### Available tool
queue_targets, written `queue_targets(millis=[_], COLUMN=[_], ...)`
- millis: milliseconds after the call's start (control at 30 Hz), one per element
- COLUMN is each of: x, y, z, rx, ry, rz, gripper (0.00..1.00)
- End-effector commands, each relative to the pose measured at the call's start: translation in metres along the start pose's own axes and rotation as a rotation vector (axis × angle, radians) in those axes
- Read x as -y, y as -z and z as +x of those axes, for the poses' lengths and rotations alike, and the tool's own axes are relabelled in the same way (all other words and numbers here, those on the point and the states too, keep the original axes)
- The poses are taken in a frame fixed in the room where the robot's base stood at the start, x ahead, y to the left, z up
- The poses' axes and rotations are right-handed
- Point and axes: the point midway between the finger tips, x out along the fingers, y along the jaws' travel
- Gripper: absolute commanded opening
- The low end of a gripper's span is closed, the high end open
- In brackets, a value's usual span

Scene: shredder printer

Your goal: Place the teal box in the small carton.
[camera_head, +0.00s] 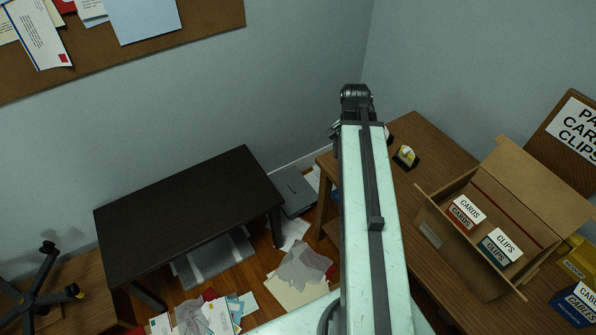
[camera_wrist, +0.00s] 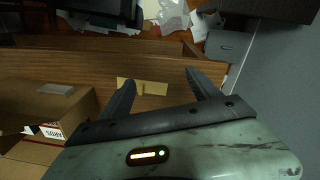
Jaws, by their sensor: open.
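The teal box (camera_head: 498,248), a white box with a teal band lettered CLIPS, stands inside the open brown carton (camera_head: 440,238) on the wooden table at the right. A similar red-banded CARDS box (camera_head: 465,213) stands beside it in the carton. In the wrist view the carton (camera_wrist: 40,100) is at the left, with part of the CARDS box (camera_wrist: 50,131) showing; I cannot make out the teal box there. My gripper (camera_wrist: 160,76) is open and empty above the table, beside the carton. In the head view my arm hides most of it.
A small black holder with a yellow-and-white item (camera_head: 405,156) is at the table's back. A blue CABLES box (camera_head: 577,306) and a yellow item (camera_head: 577,262) are right of the carton. A sign board (camera_head: 570,120) stands behind. A dark table (camera_head: 190,210) is left; papers litter the floor.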

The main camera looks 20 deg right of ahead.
Motion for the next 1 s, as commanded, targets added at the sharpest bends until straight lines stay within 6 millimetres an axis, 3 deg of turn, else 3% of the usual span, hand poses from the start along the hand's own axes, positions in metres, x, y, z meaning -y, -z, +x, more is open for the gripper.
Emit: queue_targets(millis=[33,133,233,300,367,400,767,867,1000], x=[0.041,0.102,0.141,0.156,0.164,0.160,0.161,0.160,0.157], y=[-0.041,-0.115,-0.181,-0.214,-0.233,-0.225,-0.228,-0.228,-0.226], z=[-0.003,-0.008,-0.012,-0.013,-0.014,-0.014,-0.019,-0.041,-0.091], rx=[0.000,0.000,0.000,-0.001,-0.002,-0.002,-0.001,-0.001,-0.001], ry=[0.010,0.029,0.044,0.051,0.055,0.057,0.059,0.059,0.059], rz=[-0.196,-0.562,-0.856,-1.003,-1.087,-1.120,-1.153,-1.152,-1.152], gripper=[0.72,0.72,0.72,0.72,0.72,0.72,0.72,0.72,0.72])
